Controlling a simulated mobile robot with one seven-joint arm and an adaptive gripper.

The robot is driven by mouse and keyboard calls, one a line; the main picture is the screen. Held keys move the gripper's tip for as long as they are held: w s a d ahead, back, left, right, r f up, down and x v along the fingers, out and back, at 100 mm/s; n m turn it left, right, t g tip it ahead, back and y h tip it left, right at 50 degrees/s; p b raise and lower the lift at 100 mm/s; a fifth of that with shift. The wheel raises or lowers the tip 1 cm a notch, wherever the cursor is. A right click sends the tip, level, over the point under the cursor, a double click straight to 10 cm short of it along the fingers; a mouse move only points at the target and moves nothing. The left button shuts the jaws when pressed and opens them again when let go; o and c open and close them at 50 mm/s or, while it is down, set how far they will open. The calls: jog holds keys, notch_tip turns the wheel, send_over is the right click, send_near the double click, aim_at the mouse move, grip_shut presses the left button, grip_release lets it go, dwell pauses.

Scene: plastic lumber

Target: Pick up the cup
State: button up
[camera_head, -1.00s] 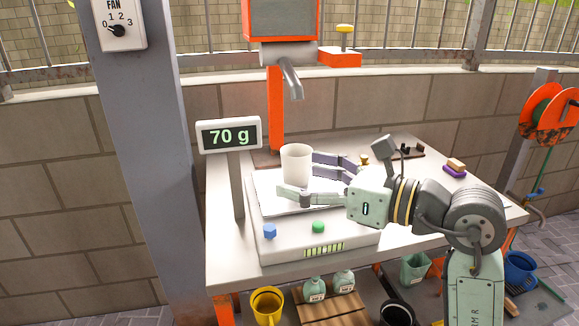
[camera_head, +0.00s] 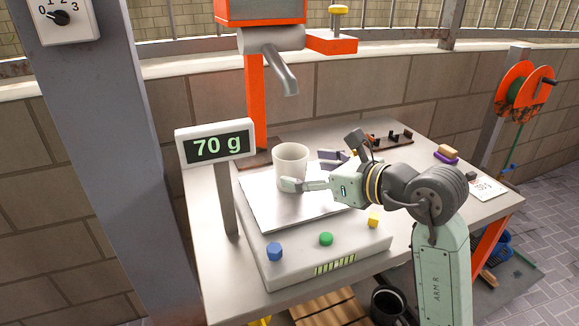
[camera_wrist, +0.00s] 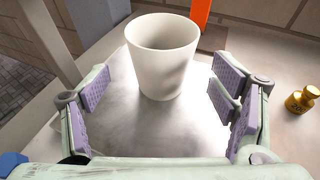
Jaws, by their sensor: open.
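A plain white cup (camera_head: 290,167) stands upright on the metal plate (camera_head: 290,212) of a scale whose display (camera_head: 216,143) reads 70 g. My gripper (camera_head: 308,172) is low over the plate, to the right of the cup, with its fingers pointing at it. In the wrist view the cup (camera_wrist: 161,58) stands ahead, between the lines of the two open fingers (camera_wrist: 163,92), nearer their tips. Clear space shows between each finger pad and the cup. In the head view one finger overlaps the cup's lower front, and the other is partly hidden behind my gripper.
Blue (camera_head: 274,251), green (camera_head: 326,239) and yellow (camera_head: 374,219) knobs sit along the scale's front. A metal spout (camera_head: 282,75) hangs above and behind the cup. The display post rises at left. A small golden weight (camera_wrist: 302,99) stands to the right in the wrist view.

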aim_at(290, 165)
jog(key=p+x, duration=0.1)
jog(key=x, duration=0.1)
jog(key=p+x, duration=0.1)
jog(key=x, duration=0.2)
jog(key=shift+w+r, duration=0.15)
jog(key=shift+r, duration=0.05)
jog(key=shift+w+a+f, duration=0.15)
jog(key=shift+a, duration=0.05)
jog(key=shift+c, duration=0.4)
jog(key=c, duration=1.3)
